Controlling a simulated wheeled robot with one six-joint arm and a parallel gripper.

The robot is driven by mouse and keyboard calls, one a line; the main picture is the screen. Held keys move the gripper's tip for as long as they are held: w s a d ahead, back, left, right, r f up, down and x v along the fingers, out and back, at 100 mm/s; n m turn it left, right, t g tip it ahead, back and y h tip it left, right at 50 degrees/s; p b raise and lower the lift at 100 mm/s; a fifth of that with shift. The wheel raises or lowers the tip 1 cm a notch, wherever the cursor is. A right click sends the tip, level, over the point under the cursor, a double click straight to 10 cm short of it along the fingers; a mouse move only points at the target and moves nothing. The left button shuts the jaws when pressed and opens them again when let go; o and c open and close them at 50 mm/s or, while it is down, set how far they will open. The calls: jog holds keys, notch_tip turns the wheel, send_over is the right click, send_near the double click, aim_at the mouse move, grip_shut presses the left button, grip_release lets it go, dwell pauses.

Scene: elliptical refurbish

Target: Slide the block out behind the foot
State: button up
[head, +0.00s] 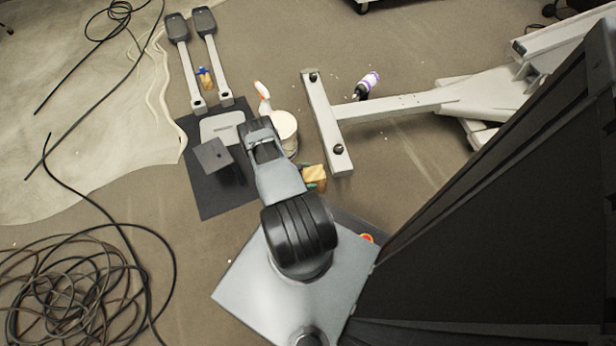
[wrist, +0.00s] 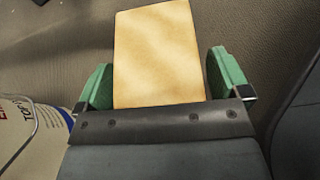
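The yellow-tan block (head: 316,177) is beside the lower end of the light grey foot (head: 325,120) in the head view. In the wrist view the block (wrist: 158,55) fills the space between the two green fingers of my gripper (wrist: 163,82). Its left edge meets the left finger. A narrow gap seems to show at the right finger, so I cannot tell whether they clamp it. In the head view my gripper (head: 311,179) is low at the block, partly hidden by my arm. The block's underside is hidden.
A white tub (head: 284,133) stands close to my gripper, with a white-orange spray bottle (head: 263,97) behind it. A purple-white bottle (head: 368,84) lies by the frame's beam. A dark mat (head: 213,199) and coiled cables (head: 75,285) are left. Open floor lies right of the foot.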

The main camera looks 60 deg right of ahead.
jog(key=c, duration=1.1)
jog(key=shift+o, duration=0.2)
jog(key=w+a+b, duration=0.2)
jog(key=w+a, duration=0.2)
jog(key=shift+w+a, duration=0.2)
jog(key=shift+a, duration=0.15)
jog(key=shift+w+b, duration=0.1)
jog(key=shift+b, duration=0.5)
dwell(0.4)
jog(key=o, duration=1.2)
jog(key=p+v, duration=0.3)
jog(key=v, duration=1)
jog(key=shift+w+a+r, duration=0.15)
jog(key=shift+w+a, duration=0.05)
